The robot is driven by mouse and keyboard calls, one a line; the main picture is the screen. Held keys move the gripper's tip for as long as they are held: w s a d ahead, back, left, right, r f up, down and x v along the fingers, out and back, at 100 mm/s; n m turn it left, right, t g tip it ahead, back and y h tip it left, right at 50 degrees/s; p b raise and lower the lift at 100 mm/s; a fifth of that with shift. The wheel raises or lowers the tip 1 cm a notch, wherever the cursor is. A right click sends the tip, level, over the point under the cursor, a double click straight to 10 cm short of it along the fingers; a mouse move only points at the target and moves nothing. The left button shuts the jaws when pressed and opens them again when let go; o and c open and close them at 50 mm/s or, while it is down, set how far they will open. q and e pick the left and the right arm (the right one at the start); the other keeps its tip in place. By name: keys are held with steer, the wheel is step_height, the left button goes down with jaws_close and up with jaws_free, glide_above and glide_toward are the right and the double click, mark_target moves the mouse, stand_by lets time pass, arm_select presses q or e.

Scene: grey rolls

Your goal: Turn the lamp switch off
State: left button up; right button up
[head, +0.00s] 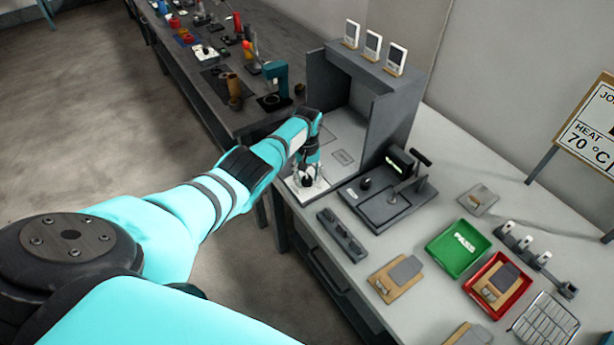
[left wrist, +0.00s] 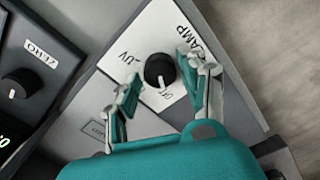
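The lamp switch is a round black knob (left wrist: 158,70) on a white plate (left wrist: 186,25) in the left wrist view. The plate bears the labels LAMP, UV and a small one that looks like OFF. The knob's white mark points down in the picture, roughly at that small label. My left gripper (left wrist: 157,66) is open, one finger on each side of the knob. A gap shows on the left; contact on the right cannot be told. In the head view the left gripper (head: 306,171) is over the knob (head: 307,182) at the grey booth's front edge.
The grey booth (head: 397,120) stands behind the gripper. To its right is a dark device (head: 385,208) with another knob (head: 365,183) and a lever. A green tray (head: 440,252) and red tray (head: 480,302) lie further right. A cluttered dark table (head: 190,62) is at left.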

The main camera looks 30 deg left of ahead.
mark_target(307, 178)
arm_select(q)
steer(key=shift+o, duration=0.8)
steer(key=shift+s, duration=0.1)
step_height(307, 178, up, 12)
steer(key=shift+f, duration=0.15)
stand_by(0.3)
